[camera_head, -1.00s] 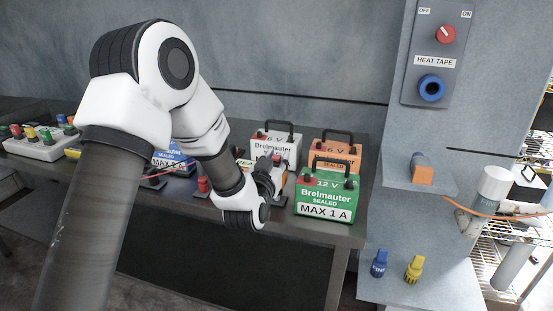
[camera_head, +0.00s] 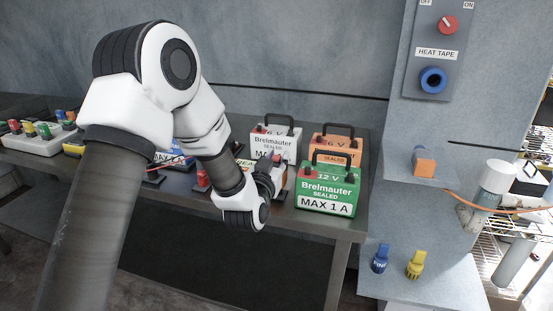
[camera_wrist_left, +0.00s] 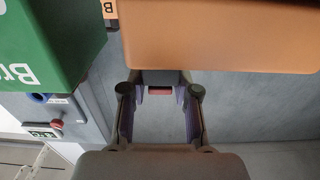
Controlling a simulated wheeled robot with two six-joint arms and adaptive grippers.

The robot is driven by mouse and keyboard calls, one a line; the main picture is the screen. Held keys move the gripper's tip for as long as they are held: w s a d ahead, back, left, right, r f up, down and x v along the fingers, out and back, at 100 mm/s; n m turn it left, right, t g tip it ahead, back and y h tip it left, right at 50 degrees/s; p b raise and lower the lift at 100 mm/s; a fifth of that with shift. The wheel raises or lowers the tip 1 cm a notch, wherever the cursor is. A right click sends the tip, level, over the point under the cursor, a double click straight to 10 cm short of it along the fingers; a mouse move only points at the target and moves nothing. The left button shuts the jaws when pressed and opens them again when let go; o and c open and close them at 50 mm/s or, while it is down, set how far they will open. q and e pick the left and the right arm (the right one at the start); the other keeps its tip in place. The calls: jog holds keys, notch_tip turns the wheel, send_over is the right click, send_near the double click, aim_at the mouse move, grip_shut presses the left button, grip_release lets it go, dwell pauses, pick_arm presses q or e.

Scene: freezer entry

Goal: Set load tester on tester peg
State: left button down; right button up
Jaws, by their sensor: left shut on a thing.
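My left gripper (camera_head: 267,172) is over the front of the bench, just left of the green battery (camera_head: 327,188). In the left wrist view its two fingers (camera_wrist_left: 160,104) close on a dark grey part with a red piece (camera_wrist_left: 160,91). Most of the held thing is hidden, and I cannot tell whether it is the load tester. A large plain orange surface (camera_wrist_left: 220,35) is close beyond the fingertips. The green battery also shows at the upper left there (camera_wrist_left: 45,40). I cannot pick out the tester peg for certain. My right gripper is not in view.
A white battery (camera_head: 276,142) and an orange battery (camera_head: 336,146) stand behind. A red post (camera_head: 203,179) is left of my wrist. Coloured posts (camera_head: 43,130) sit farther left. A grey wall panel with a shelf (camera_head: 405,172), blue plug (camera_head: 381,259) and yellow plug (camera_head: 414,265) is right.

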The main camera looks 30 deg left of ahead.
pick_arm(q)
jog(key=c, duration=0.8)
grip_release()
jog(key=shift+s+d+f, duration=0.1)
jog(key=shift+s, duration=0.15)
jog(key=v, duration=0.7)
